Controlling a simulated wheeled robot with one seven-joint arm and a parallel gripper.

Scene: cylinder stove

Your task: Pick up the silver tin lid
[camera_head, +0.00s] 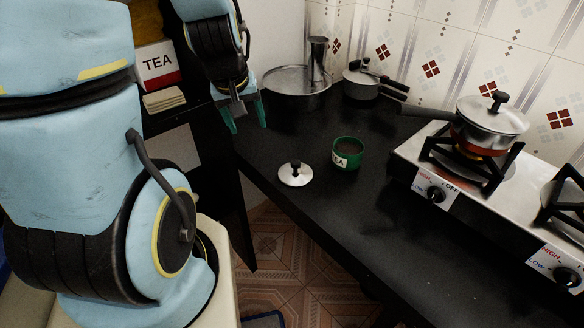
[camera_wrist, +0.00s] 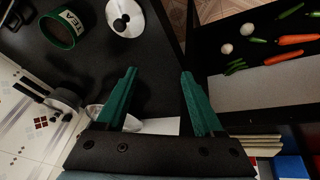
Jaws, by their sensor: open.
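The silver tin lid (camera_head: 295,175) lies flat on the black counter (camera_head: 330,225), with its black knob upward. It sits left of a green tin (camera_head: 347,153) marked TEA, close but apart from it. In the wrist view the lid (camera_wrist: 136,19) is at the top, beside the green tin (camera_wrist: 61,28). My gripper (camera_head: 246,121) is open and empty, its green fingers spread. In the head view it is above the counter's left edge, behind and to the left of the lid. In the wrist view, the fingertips (camera_wrist: 158,72) are below the lid and apart from it.
A saucepan with a lid (camera_head: 488,122) sits on the stove (camera_head: 400,152) at right. A large metal pan (camera_head: 296,88) and a small pot (camera_head: 364,84) stand at the back. A shelf with vegetables (camera_wrist: 290,55) lies beyond the counter edge.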

